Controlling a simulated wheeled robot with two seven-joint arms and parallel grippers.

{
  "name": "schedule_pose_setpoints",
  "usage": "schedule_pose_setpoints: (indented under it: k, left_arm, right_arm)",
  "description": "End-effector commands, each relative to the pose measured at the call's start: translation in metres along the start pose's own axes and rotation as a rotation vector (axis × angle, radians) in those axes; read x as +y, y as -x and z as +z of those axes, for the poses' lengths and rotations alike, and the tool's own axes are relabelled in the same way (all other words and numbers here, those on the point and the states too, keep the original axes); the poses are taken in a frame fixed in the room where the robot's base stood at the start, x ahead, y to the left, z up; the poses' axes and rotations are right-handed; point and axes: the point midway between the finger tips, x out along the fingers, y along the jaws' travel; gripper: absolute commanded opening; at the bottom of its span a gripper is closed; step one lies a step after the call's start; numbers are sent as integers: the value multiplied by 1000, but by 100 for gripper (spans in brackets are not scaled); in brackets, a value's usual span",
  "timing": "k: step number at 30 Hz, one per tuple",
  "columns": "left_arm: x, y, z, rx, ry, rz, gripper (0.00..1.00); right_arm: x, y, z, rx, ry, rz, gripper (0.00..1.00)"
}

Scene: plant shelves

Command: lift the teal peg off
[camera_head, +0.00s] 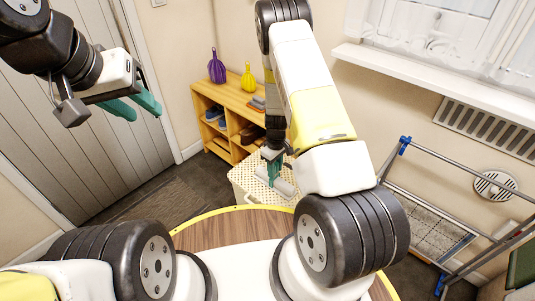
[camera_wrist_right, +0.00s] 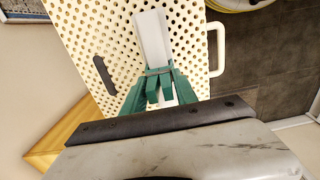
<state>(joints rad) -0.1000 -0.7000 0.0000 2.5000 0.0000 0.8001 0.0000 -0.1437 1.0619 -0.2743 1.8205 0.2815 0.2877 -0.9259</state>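My right gripper (camera_head: 272,175) points down over a cream perforated hamper (camera_head: 243,186). In the right wrist view, its teal fingers (camera_wrist_right: 160,84) are close together around the near end of a pale, channel-shaped piece (camera_wrist_right: 152,36) that lies over the hamper. Teal parts show between the fingers, but I cannot tell a separate teal peg from the teal fingertips. Whether the fingers are shut on anything is unclear. My left gripper (camera_head: 134,107) is up at the left in front of the grey door, its two teal fingers apart and empty.
A metal drying rack (camera_head: 455,170) stands at the right.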

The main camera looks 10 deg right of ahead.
Motion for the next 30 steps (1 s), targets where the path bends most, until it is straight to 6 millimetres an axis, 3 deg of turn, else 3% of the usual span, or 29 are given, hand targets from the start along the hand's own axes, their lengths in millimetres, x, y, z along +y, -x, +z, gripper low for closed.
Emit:
schedule_pose_setpoints:
  k: [1, 4, 5, 8, 15, 30]
  left_arm:
    - [0, 0, 0, 0, 0, 0, 36]
    - [0, 0, 0, 0, 0, 0, 36]
    - [0, 0, 0, 0, 0, 0, 36]
    - [0, 0, 0, 0, 0, 0, 36]
    - [0, 0, 0, 0, 0, 0, 36]
    - [0, 0, 0, 0, 0, 0, 36]
  right_arm:
    - [0, 0, 0, 0, 0, 0, 21]
    - [0, 0, 0, 0, 0, 0, 1]
    - [0, 0, 0, 0, 0, 0, 0]
    - [1, 8, -1, 3, 0, 2, 0]
    - [0, 52, -1, 2, 0, 1, 0]
    - [0, 82, -1, 1, 1, 2, 0]
